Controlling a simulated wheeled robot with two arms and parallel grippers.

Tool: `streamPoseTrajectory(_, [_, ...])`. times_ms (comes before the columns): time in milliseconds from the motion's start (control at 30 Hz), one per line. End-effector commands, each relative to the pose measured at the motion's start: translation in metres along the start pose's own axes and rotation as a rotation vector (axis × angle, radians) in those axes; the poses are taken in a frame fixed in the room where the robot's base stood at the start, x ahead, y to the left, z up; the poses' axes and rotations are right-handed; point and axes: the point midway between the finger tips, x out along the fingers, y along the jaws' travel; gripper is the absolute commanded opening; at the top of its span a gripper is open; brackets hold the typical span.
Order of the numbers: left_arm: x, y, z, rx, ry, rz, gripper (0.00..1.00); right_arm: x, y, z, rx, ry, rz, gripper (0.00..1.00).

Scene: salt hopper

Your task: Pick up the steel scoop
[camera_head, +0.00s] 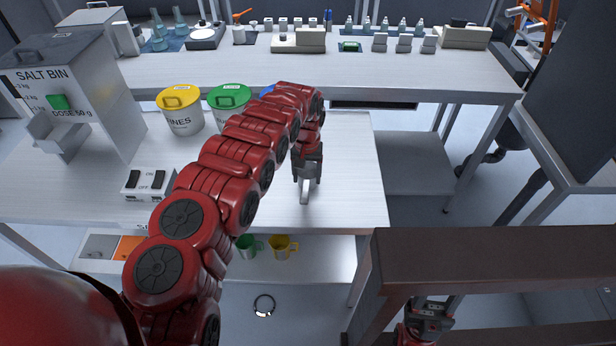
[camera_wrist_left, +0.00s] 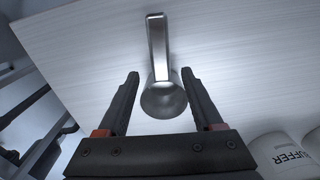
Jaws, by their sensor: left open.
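The steel scoop (camera_head: 304,196) lies on the near white table under my left gripper, partly hidden by it in the head view. In the left wrist view, its straight handle (camera_wrist_left: 157,45) points away and its round bowl (camera_wrist_left: 163,101) is nearest the gripper. My left gripper (camera_head: 307,180) is open and points down over the scoop. In the left wrist view, the fingers (camera_wrist_left: 161,74) stand on either side of the scoop, with gaps between; I cannot tell the height gap. My right gripper (camera_head: 432,311) is low at the bottom right, and its jaws are unclear.
The salt bin (camera_head: 66,85) stands at the table's left, near a switch box (camera_head: 148,183). Yellow-lidded (camera_head: 184,118) and green-lidded (camera_head: 229,104) buckets stand behind my left arm. A bucket marked "BUFFER" (camera_wrist_left: 287,154) is close to the gripper. The table's right front corner is bare.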

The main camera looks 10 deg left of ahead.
Motion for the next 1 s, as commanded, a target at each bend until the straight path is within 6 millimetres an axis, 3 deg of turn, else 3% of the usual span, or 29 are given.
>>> streamPoseTrajectory(167, [0.018,-0.001,0.004,-0.001,-0.001,0.002,0.68,0.016,0.001,-0.003,0.0,0.0,0.0,0.5])
streamPoseTrajectory(333, [0.039,0.0,0.002,0.001,0.001,0.004,0.68,0.011,0.001,-0.002,0.0,0.0,0.0,0.5])
streamPoseTrajectory(633, [0.042,-0.001,0.003,0.0,-0.001,0.001,0.66,0.011,0.001,-0.002,0.0,0.0,0.0,0.5])
streamPoseTrajectory(1000, [0.042,-0.001,0.003,0.0,0.0,0.002,0.0,0.011,0.001,-0.002,0.0,0.0,0.0,0.5])
